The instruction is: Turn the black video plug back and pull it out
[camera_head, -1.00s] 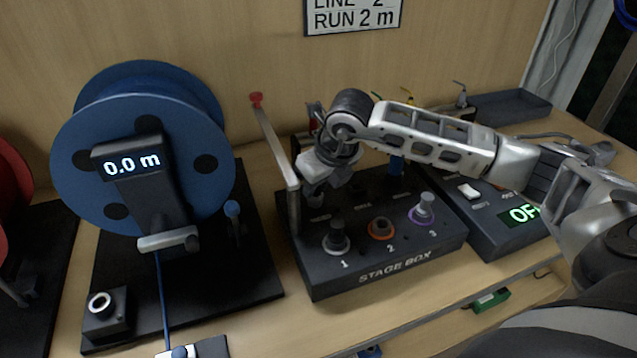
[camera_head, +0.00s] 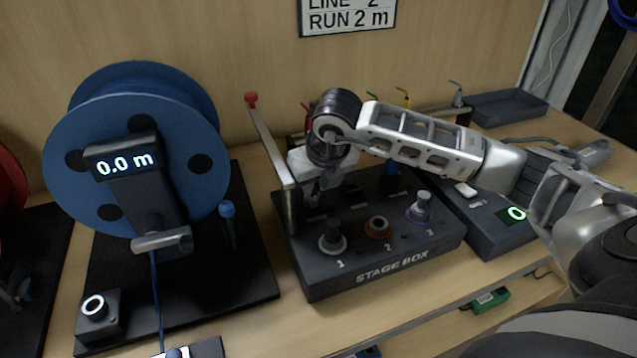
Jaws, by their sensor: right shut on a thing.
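The stage box (camera_head: 380,283) stands on the bench with numbered sockets along its front. My right gripper (camera_head: 314,196) comes in from the right over the back left part of the box, pointing down. It is shut on a small dark thing, probably the black video plug, largely hidden by the gripper. I cannot tell whether that plug is in its socket. My left gripper is not in view.
A metal lever with a red knob (camera_head: 251,99) rises at the box's left side, close to my gripper. A blue cable reel (camera_head: 140,215) reading 0.0 m stands left. A switch unit (camera_head: 490,235) stands right, with a grey tray (camera_head: 505,107) behind.

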